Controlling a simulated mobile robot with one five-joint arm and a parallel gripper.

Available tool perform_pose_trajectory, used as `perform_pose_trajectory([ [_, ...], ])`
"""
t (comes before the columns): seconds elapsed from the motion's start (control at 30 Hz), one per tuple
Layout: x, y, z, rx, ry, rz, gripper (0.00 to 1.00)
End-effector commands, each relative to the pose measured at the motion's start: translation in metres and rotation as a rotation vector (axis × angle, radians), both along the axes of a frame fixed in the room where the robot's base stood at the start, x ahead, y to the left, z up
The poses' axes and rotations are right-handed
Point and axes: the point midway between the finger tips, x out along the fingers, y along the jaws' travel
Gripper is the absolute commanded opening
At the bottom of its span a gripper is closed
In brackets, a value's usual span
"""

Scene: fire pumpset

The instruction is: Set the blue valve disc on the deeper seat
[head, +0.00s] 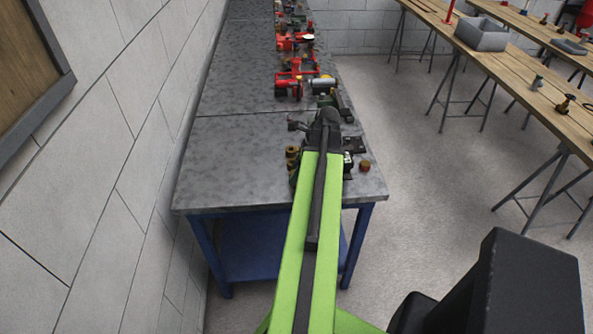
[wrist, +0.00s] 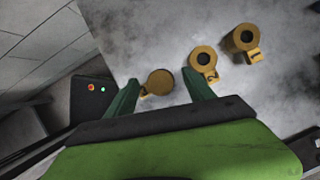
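No blue valve disc can be made out in either view. In the wrist view, my gripper (wrist: 160,77) is open, with its two green fingers spread. A round brass piece with a plain, closed-looking top (wrist: 160,81) lies between the fingertips, with gaps at both sides. Two brass cylinders with dark round bores, one nearer (wrist: 212,73) and one farther (wrist: 236,46), stand to the right, each with a small tag; I cannot tell which bore is deeper. In the head view, small brass pieces (head: 292,164) show left of my arm, which hides the gripper's fingers.
The grey bench top (head: 235,180) is bare at its near left. A brown round piece (head: 365,165) sits near its right edge. Red fittings (head: 290,80) crowd the bench farther back. A block wall (head: 130,130) borders the left. A dark box with red and green lights (wrist: 92,98) is left of my fingers.

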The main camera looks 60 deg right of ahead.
Motion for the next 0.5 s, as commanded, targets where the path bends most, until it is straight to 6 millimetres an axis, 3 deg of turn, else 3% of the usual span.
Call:
perform_pose_trajectory([
  [0.27, -0.003, -0.001, 0.011, 0.000, 0.000, -0.001, 0.62],
  [0.5, -0.021, -0.008, 0.065, 0.001, 0.000, -0.002, 0.62],
])
